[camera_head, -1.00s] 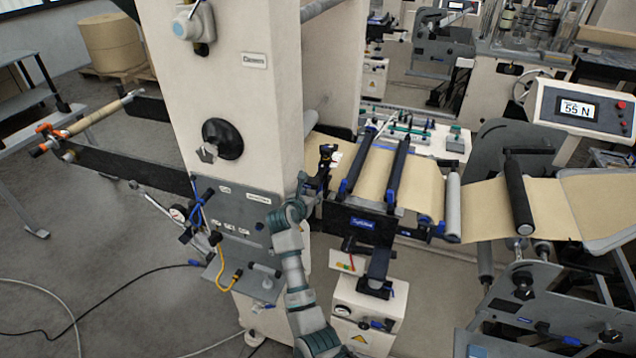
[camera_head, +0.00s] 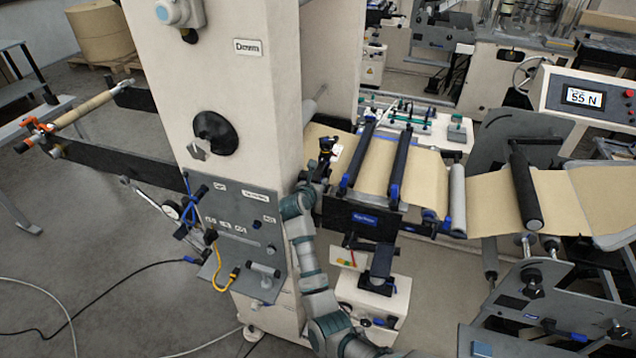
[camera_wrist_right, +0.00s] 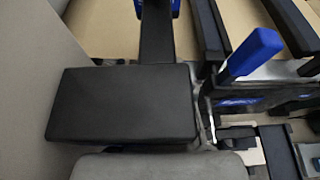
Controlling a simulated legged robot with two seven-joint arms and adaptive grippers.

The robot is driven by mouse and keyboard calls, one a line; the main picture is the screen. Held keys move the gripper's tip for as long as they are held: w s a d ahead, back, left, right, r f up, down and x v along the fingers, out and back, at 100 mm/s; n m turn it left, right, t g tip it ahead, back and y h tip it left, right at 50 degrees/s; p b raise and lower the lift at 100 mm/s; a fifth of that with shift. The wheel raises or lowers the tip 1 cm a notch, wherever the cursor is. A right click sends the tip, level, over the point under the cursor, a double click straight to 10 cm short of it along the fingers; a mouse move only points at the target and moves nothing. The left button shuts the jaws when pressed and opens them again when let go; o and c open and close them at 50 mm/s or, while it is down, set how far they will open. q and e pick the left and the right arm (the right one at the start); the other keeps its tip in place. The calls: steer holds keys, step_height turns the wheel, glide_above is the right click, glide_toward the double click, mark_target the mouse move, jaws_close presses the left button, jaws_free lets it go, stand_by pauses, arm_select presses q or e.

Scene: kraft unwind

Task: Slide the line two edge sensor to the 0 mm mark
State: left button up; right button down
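My left gripper is not in view.
The cream column (camera_head: 225,80) stands left of my right arm. Black rollers with blue ends (camera_head: 398,165) cross the web (camera_head: 430,178). A blue lever (camera_wrist_right: 250,55) rises near the block in the wrist view. A display (camera_head: 583,97) reads 55 N. Cables lie on the floor.

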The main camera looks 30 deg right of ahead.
steer(key=shift+d, duration=0.1)
steer(key=shift+w+d+f+b, duration=0.1)
steer(key=shift+w+d+b, duration=0.2)
steer(key=shift+w+d, duration=0.25)
steer(key=c, duration=1)
jaws_free()
steer(key=shift+w, duration=0.1)
steer(key=shift+c, duration=0.2)
steer(key=v, duration=1.2)
